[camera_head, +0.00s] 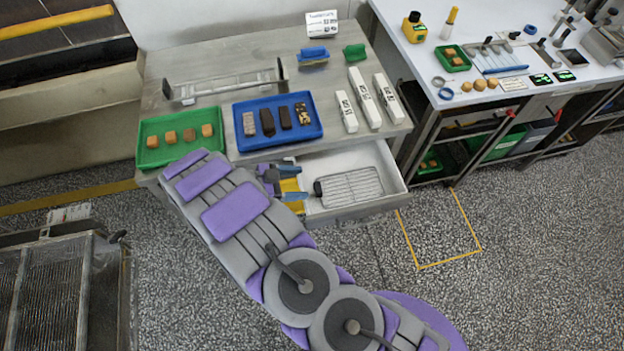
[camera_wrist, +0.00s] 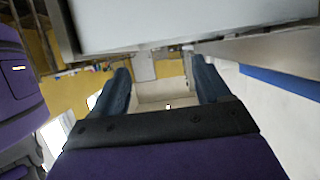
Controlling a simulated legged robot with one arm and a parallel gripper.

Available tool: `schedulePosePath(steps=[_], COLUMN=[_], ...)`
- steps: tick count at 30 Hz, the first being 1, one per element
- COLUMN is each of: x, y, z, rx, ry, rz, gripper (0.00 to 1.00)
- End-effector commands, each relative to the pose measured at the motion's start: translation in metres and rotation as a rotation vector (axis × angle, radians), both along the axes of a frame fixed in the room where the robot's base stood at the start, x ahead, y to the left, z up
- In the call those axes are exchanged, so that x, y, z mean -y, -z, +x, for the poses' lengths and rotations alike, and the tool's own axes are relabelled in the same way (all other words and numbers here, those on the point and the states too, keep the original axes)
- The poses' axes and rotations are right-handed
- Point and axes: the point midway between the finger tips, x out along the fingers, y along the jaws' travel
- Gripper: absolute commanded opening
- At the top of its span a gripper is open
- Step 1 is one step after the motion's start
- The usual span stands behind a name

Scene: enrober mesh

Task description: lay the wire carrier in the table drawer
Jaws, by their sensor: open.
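The wire carrier (camera_head: 350,188), a grey wire grid with a dark handle block at its left end, appears to lie flat inside the open table drawer (camera_head: 394,172). The drawer is pale inside and pulled out from under the steel table. My gripper (camera_head: 291,182) is at the drawer's left part, just left of the carrier's handle and apart from it. Its two blue fingers are spread with nothing held between them. In the wrist view the open fingers (camera_wrist: 166,82) show a pale surface between them; I cannot make out the carrier there.
A yellow item (camera_head: 291,188) shows by my fingers. On the table (camera_head: 215,60) stand a green tray (camera_head: 149,127) with brown pieces, a blue tray (camera_head: 240,143) with bars, and several white boxes (camera_head: 364,98). A second bench (camera_head: 425,50) stands right. Floor at right is clear.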

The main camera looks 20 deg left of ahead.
Motion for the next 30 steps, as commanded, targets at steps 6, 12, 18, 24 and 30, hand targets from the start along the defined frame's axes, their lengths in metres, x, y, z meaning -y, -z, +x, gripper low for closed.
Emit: schedulePosePath(steps=[6, 12, 18, 24, 30], x=[-0.024, -0.029, -0.029, -0.029, -0.031], y=[-0.012, -0.014, -0.014, -0.014, -0.018], z=[-0.014, -0.019, -0.019, -0.019, -0.010], rx=[-0.001, -0.002, -0.002, -0.002, 0.004], ry=[0.000, 0.001, 0.001, 0.001, -0.010], rz=[0.003, 0.001, 0.001, 0.001, 0.022], gripper=[0.76, 0.76, 0.76, 0.76, 0.76])
